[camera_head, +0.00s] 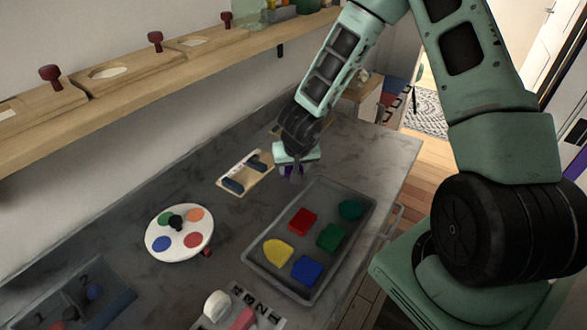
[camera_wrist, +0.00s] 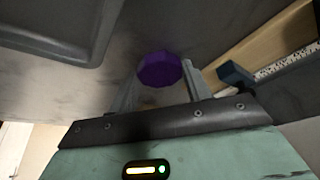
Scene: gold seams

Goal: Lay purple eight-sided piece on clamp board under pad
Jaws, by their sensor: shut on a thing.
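The purple eight-sided piece (camera_wrist: 160,70) is between the fingers of my gripper (camera_wrist: 158,84) in the wrist view. In the head view, a little purple (camera_head: 288,170) shows at the fingertips of my gripper (camera_head: 292,173), which hides most of it. My gripper is shut on the piece, just right of the clamp board (camera_head: 252,184). The board is pale wood with a dark blue pad part (camera_head: 233,186) and another dark part at its far end. In the wrist view the board (camera_wrist: 262,47) and a blue block (camera_wrist: 235,75) are at the right.
A grey tray (camera_head: 256,264) holds red, yellow, blue, green and teal pieces, right of and below my gripper. A white disc (camera_head: 170,248) with coloured spots stands at the left. A dark numbered tray (camera_head: 112,303) is at the lower left. A wooden shelf (camera_head: 130,105) runs along the wall.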

